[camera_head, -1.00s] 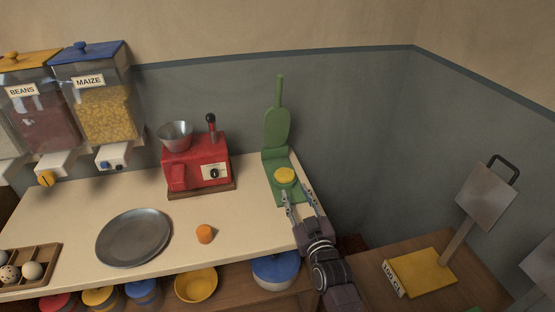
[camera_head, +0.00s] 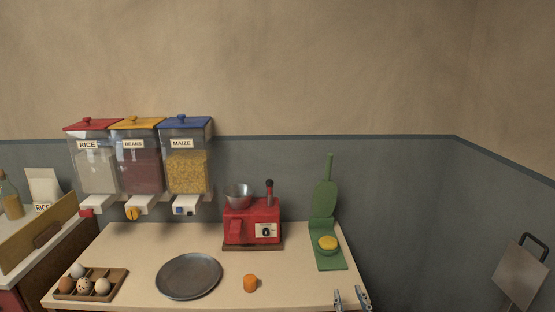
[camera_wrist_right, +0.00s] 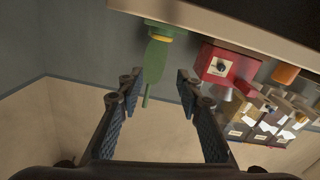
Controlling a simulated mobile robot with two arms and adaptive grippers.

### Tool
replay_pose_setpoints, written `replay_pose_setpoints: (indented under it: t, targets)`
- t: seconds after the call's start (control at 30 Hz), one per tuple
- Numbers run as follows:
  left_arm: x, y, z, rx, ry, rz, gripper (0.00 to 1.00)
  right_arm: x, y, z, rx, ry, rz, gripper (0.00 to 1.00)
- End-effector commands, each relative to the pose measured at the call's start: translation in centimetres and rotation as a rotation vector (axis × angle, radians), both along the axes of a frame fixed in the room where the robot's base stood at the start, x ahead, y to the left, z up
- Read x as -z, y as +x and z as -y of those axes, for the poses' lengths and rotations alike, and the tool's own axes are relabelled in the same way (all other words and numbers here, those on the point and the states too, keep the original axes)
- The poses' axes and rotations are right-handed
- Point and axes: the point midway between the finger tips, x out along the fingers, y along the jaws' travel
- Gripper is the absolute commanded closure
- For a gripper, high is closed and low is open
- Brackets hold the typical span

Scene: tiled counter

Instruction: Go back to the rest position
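My right gripper (camera_head: 352,298) shows at the bottom edge of the head view, just in front of the counter's front right corner. Its fingers are spread and nothing is between them. In the right wrist view the gripper (camera_wrist_right: 158,90) is also open and empty, with the green press beyond its fingertips. My left gripper is in neither view. The green press (camera_head: 323,207) stands open at the counter's right end, with a yellow disc (camera_head: 327,243) on its base.
The counter (camera_head: 222,293) holds a red grinder (camera_head: 252,222), a grey plate (camera_head: 188,276), an orange cylinder (camera_head: 250,283) and an egg tray (camera_head: 120,284). Dispensers (camera_head: 187,165) hang on the wall behind. A grey plate on a handle (camera_head: 521,272) stands at the right. Space right of the counter looks open.

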Motion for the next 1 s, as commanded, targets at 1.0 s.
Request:
replay_pose_setpoints:
  t: [1.0]
  targets:
    - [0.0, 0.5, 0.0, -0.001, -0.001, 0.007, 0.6, 36.9, -20.5, -1.2, -0.054, 0.013, -0.77, 0.67]
